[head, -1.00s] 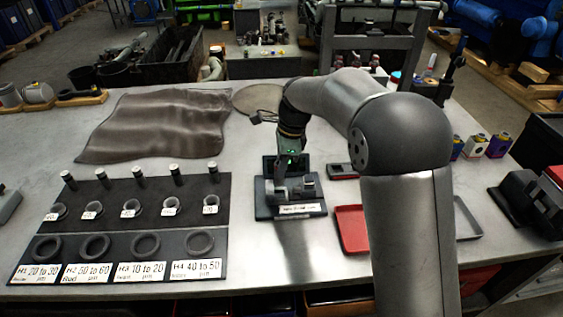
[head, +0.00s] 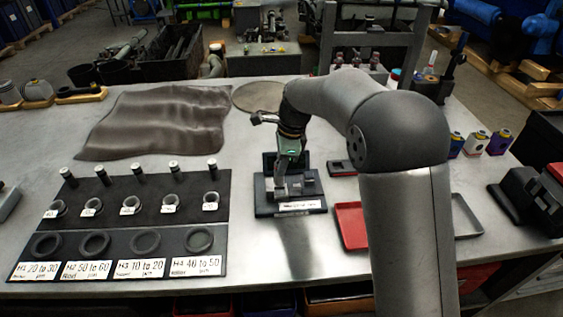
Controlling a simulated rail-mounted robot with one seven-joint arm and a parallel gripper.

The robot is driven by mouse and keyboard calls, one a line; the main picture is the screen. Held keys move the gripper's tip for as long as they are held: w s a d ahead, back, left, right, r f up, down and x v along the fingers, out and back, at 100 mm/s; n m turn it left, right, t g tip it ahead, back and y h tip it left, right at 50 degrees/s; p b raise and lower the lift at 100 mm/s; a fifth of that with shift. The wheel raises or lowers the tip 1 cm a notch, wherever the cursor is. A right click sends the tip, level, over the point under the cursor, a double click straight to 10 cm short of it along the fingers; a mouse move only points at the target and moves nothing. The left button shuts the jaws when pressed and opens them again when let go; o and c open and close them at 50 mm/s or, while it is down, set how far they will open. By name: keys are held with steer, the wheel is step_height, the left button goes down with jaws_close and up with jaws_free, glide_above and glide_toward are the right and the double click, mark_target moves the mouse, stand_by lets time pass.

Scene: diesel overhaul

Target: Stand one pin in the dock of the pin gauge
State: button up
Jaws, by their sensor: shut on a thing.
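The pin gauge (head: 290,208) is a dark block on a base with a white label along its front, in the middle of the table. My gripper (head: 281,189) points down at the left part of the gauge, shut on a grey pin, which is mostly hidden by the jaws. I cannot tell whether this pin is in the dock or just above it. Several dark pins with pale tops, such as this one (head: 138,174), stand in a row at the back of the dark board (head: 120,216) on the left.
The board also bears labelled rings (head: 146,243). A red tray (head: 350,226) lies right of the gauge, and a grey tray (head: 467,216) is partly behind my arm. A brown cloth (head: 160,120) covers the back left. Bare table lies in front of the gauge.

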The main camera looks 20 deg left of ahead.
steer(key=shift+f, duration=0.15)
steer(key=shift+f, duration=0.35)
steer(key=shift+f+b, duration=0.35)
steer(key=shift+f, duration=0.15)
steer(key=shift+f, duration=0.2)
steer(key=shift+f, duration=0.25)
stand_by(0.5)
steer(key=shift+f+b, duration=0.3)
steer(key=shift+f, duration=0.05)
steer(key=shift+f, duration=0.1)
steer(key=shift+f, duration=0.3)
stand_by(0.3)
